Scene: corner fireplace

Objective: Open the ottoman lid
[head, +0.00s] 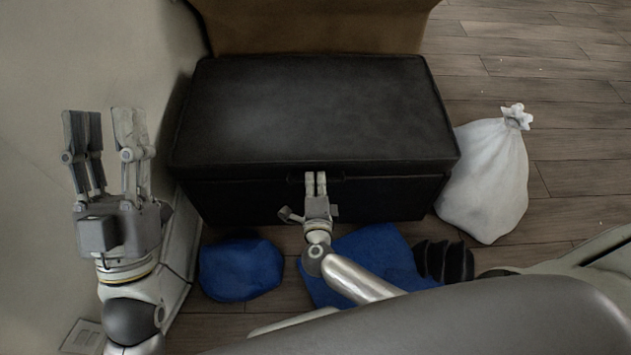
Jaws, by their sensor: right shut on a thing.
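The black ottoman (390,200) stands on the floor in front of me. Its dark padded lid (320,105) looks flat and closed on the box, with a seam along the front. My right gripper (316,178) is at the middle of the lid's front edge, shut on it. The fingers hide the gripped spot, so the exact hold cannot be seen. My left gripper (103,112) is open and empty, raised to the left of the ottoman near the pale wall, apart from the lid.
A tied white bag (487,180) stands close to the ottoman's right side. Blue items (240,268) lie on the wooden floor in front, some under my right arm. A brown surface (315,28) rises behind the ottoman. Clear floor (570,120) lies to the right.

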